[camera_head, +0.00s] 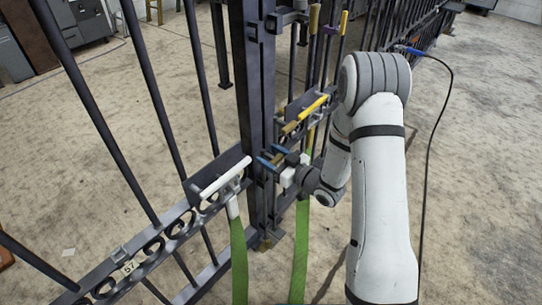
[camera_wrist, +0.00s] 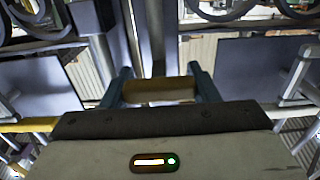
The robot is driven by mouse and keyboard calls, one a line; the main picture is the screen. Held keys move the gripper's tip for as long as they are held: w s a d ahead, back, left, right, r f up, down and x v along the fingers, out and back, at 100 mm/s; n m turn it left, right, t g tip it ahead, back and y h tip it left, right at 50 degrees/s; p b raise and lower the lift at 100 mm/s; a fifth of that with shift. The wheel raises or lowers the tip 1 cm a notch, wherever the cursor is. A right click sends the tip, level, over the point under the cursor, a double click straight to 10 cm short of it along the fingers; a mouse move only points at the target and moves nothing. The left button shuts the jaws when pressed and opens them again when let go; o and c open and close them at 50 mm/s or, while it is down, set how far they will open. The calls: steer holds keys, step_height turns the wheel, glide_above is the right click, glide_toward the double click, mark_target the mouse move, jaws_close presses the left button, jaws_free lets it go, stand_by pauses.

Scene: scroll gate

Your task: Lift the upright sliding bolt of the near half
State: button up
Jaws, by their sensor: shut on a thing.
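My gripper (camera_head: 270,159), with blue fingers, is at the dark gate post in the head view. In the wrist view its two fingers (camera_wrist: 160,76) stand on either side of a short tan crosspiece (camera_wrist: 158,90), which I take for the handle of the upright bolt, and are shut on it. In the head view the gripper and post hide this handle. The bolt's rod and its lower end cannot be made out. The gate's near half (camera_head: 158,85) has dark upright bars and a scrolled rail with a plate marked 57 (camera_head: 129,267).
A white handle (camera_head: 225,177) with a green strap (camera_head: 238,262) is left of the gripper. A yellow handle (camera_head: 312,107) and another green strap (camera_head: 301,245) are close on the right.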

step_height(320, 180, up, 4)
steer(key=shift+r+p, duration=0.1)
steer(key=shift+p, duration=0.8)
steer(key=o, duration=1.1)
steer(key=shift+f, duration=0.2)
steer(key=shift+d, duration=0.1)
steer(key=p+v, duration=0.1)
steer(key=v, duration=0.6)
steer(key=shift+s+d, duration=0.2)
steer(key=shift+d, duration=0.05)
